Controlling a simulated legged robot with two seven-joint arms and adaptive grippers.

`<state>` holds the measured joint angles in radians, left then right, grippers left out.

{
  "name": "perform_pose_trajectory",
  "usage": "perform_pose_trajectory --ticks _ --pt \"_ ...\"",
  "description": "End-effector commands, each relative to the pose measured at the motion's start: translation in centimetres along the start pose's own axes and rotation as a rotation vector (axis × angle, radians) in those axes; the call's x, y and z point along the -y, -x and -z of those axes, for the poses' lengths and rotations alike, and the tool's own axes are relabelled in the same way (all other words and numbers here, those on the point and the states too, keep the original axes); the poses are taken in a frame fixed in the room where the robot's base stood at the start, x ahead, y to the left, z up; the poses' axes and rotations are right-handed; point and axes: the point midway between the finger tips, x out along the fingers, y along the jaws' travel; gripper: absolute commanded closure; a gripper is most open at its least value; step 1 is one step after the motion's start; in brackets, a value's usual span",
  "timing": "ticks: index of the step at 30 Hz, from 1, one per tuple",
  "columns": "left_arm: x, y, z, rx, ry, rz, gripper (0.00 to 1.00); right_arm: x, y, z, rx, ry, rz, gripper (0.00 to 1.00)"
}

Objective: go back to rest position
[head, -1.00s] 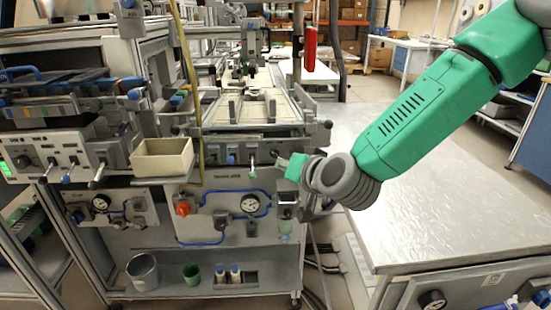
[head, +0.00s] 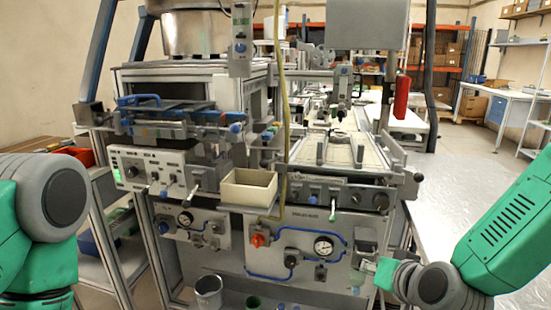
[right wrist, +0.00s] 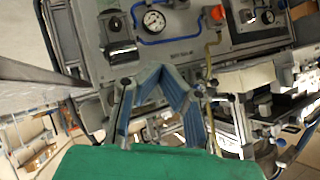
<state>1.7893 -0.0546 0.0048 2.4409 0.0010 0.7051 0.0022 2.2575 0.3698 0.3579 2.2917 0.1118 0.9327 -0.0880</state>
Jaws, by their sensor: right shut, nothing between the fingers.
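The machine (head: 310,222) fills the middle of the head view. My left arm shows at the left edge of the head view, but its gripper is out of frame. No tape reel can be made out clearly.
A cream box (head: 249,188) sits on a small ledge at the machine's front. A pressure gauge (head: 323,246) and an orange-red knob (head: 258,240) are on the lower panel. A metal-topped table (head: 470,205) stands at the right. A metal bucket (head: 208,290) is low at the bottom.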

Motion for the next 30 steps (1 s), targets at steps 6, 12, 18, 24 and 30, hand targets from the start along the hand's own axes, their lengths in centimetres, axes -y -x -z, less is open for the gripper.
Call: perform_pose_trajectory --ticks 6,12,18,24,30 --pt "0.0 0.0 0.0 0.0 0.0 0.0 1.0 -7.8 2.0 -15.5 0.361 0.15 -0.133 1.0" --pt "0.0 0.0 0.0 0.0 0.0 0.0 1.0 -14.5 7.8 -26.1 0.671 0.276 -0.246 1.0" --pt "0.0 0.0 0.0 0.0 0.0 0.0 1.0 -18.3 12.6 -30.8 0.851 0.35 -0.314 1.0" --pt "0.0 0.0 0.0 0.0 0.0 0.0 1.0 -19.0 13.7 -31.5 0.887 0.364 -0.328 1.0" --pt "0.0 0.0 0.0 0.0 0.0 0.0 1.0 -19.0 13.6 -31.5 0.885 0.363 -0.328 1.0"
